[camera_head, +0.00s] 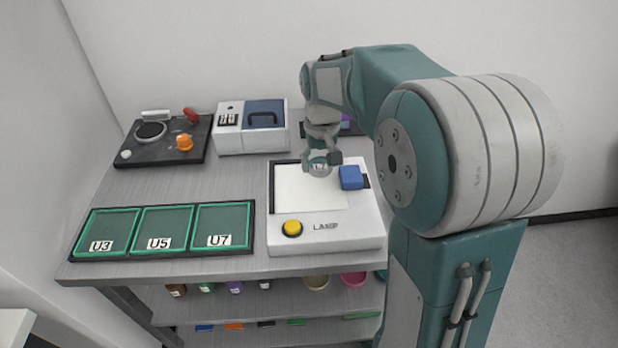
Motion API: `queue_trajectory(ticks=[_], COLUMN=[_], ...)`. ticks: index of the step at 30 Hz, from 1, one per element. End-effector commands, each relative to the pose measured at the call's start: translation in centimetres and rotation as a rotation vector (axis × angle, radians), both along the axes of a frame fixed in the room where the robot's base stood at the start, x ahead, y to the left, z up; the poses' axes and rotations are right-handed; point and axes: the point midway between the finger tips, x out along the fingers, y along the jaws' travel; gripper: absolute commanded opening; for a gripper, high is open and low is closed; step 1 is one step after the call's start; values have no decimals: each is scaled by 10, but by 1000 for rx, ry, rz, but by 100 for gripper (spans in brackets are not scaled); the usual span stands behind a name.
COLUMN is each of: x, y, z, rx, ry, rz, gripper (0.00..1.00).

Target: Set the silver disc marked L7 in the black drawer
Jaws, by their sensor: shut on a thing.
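My gripper (320,163) is shut on a small round silver disc (319,170), held above the back part of the white lamp box. The disc has a small label whose marking is too small to read surely. The fingers partly cover the disc, and I cannot tell its exact height above the box. No black drawer is clearly recognisable in this view; a dark unit (347,127) behind my gripper is mostly hidden by my arm.
The lamp box (325,238) has a pale panel, yellow button (292,228) and blue block (351,177). A black tray (164,256) with green pads U3, U5, U7 lies front left. A black plate (135,160) and white box (251,142) stand behind. The left-middle bench is clear.

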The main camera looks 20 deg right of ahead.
Motion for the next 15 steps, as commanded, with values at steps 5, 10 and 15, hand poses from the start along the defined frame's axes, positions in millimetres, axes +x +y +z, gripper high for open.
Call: queue_trajectory(ticks=[5, 10, 15], x=[11, 17, 18], y=[13, 19, 20], z=[-20, -30, -57], rx=[0, 0, 0], ry=[0, 1, 2], rz=[1, 2, 0], gripper=[27, 27, 27])
